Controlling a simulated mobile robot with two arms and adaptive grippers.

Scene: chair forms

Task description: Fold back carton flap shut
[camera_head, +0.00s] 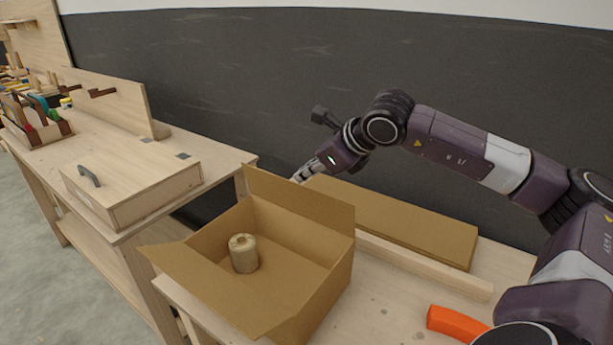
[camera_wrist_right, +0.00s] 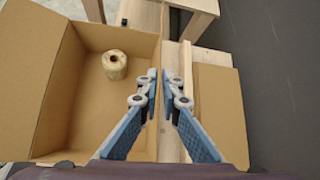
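The open brown carton (camera_head: 300,262) stands on the workbench with a tan roll (camera_head: 243,253) inside. Its back flap (camera_head: 300,203) stands up along the far side, and another flap (camera_head: 185,270) leans outward on the left. My right gripper (camera_head: 302,172) is just behind the back flap's top edge, its tips partly hidden; I cannot tell whether it touches. In the right wrist view, the fingers (camera_wrist_right: 160,75) are nearly together with nothing between them, over the carton's edge, and the roll (camera_wrist_right: 114,64) lies to their left. My left gripper is not in view.
A flat cardboard piece (camera_head: 400,222) and a wooden strip (camera_head: 425,265) lie behind the carton. An orange object (camera_head: 455,322) is at the bench's right. A second bench (camera_head: 150,165) on the left carries a handled wooden box (camera_head: 135,190). A dark wall stands behind.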

